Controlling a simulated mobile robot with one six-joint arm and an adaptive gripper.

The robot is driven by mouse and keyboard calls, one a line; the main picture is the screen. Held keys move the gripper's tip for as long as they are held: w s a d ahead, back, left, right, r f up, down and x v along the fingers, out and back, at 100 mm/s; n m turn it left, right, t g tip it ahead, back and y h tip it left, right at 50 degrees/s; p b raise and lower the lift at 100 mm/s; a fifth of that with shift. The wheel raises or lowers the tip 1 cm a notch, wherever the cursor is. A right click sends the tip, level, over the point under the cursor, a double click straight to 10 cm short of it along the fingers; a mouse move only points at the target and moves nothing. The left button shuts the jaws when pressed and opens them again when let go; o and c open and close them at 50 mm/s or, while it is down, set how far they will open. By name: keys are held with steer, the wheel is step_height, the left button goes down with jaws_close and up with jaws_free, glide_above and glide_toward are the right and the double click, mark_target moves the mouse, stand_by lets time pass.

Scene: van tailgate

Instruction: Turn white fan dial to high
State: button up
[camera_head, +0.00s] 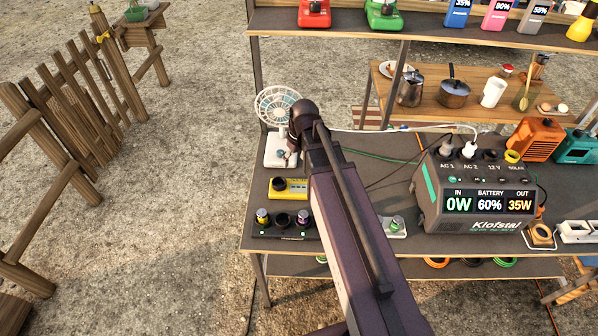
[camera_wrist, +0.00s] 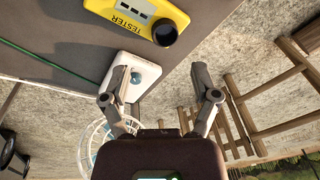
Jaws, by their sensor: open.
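The white fan (camera_head: 277,106) stands at the left back corner of the dark table, its round caged head upright. Its white base (camera_head: 274,150) is partly hidden by my arm. In the wrist view the fan base (camera_wrist: 147,86) shows a small grey-blue dial (camera_wrist: 135,77) on its top face. The cage (camera_wrist: 93,150) is at lower left, partly behind my gripper. My gripper (camera_wrist: 160,97) is open and empty, its fingers spread wide. The left finger appears close to the base's edge; I cannot tell whether it touches. The dial's setting is too small to read.
A yellow tester (camera_head: 289,187) with a black knob lies in front of the fan, also in the wrist view (camera_wrist: 150,15). A battery charger (camera_head: 284,228) is nearer the front edge. A large power station (camera_head: 478,190) stands right. Open ground lies left of the table.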

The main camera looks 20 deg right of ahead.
steer(key=s+r+m+h+p, duration=0.1)
steer(key=s+m, duration=0.2)
steer(key=s, duration=0.4)
steer(key=shift+s+a+r+g, duration=0.2)
steer(key=shift+s+a+g, duration=0.05)
steer(key=shift+a+g, duration=0.15)
steer(key=shift+s+m, duration=0.4)
steer(key=shift+s, duration=0.75)
